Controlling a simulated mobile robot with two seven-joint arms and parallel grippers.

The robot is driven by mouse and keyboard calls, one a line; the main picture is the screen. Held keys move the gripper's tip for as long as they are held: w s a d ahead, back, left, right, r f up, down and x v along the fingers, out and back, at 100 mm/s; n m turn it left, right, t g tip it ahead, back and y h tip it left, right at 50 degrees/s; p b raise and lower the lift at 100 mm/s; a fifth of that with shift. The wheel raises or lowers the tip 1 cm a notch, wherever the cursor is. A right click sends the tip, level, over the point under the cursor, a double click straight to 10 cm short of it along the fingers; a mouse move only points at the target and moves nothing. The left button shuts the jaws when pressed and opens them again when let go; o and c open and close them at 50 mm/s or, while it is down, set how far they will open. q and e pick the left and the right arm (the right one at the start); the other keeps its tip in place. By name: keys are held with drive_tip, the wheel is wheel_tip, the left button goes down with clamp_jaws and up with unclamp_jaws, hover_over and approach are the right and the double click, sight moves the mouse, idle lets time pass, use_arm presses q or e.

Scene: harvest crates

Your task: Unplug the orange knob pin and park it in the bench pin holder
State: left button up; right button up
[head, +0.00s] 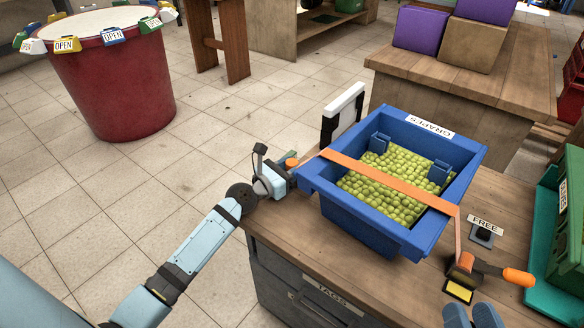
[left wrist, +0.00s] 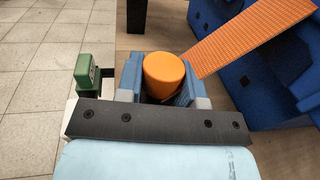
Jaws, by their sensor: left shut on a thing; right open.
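The orange knob pin (head: 292,162) is at the left end of the orange strap, beside the blue crate. My left gripper (head: 284,172) is shut on it. In the left wrist view the knob (left wrist: 165,75) sits between the blue fingers; the pin's shaft is hidden, so I cannot tell whether it is seated. A small dark holder (head: 483,236) with a FREE sign stands on the bench right of the crate, probably the bench pin holder; its top looks empty. My right gripper (head: 471,316) is open at the bottom edge, its fingers apart and empty.
The blue GRAPES crate (head: 312,186) holds green grapes under the orange strap (head: 385,177). A buckle with an orange handle (head: 517,277) is at the strap's right end. A green crate (head: 566,235) is at the right edge. A white panel (head: 344,104) stands behind the blue crate.

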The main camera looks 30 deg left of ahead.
use_arm(q)
wheel_tip(320, 180, up, 7)
drive_tip(key=p, duration=0.5)
use_arm(e)
wheel_tip(320, 180, up, 6)
drive_tip(key=t, duration=0.2)
use_arm(q)
wheel_tip(320, 180, up, 5)
drive_tip(key=p, duration=0.3)
wheel_tip(320, 180, up, 7)
drive_tip(key=p, duration=0.3)
hover_over(292, 162)
drive_tip(key=shift+r+p, duration=0.45)
drive_tip(key=shift+r, duration=0.05)
use_arm(e)
drive_tip(key=s+d+f+g+h, duration=0.1)
drive_tip(key=d+f+g+h, duration=0.1)
drive_tip(key=f, duration=0.4)
drive_tip(key=s+d+f+g+h, duration=0.1)
drive_tip(key=d+f+g+h, duration=0.1)
drive_tip(key=f, duration=0.4)
drive_tip(key=shift+s+d+f+m+g+h, duration=0.3)
drive_tip(key=shift+d+f+m+g+h, duration=0.1)
drive_tip(key=shift+d+g, duration=0.6)
drive_tip(key=shift+a, duration=0.1)
use_arm(q)
drive_tip(key=shift+r, duration=0.1)
use_arm(e)
drive_tip(key=shift+r, duration=0.1)
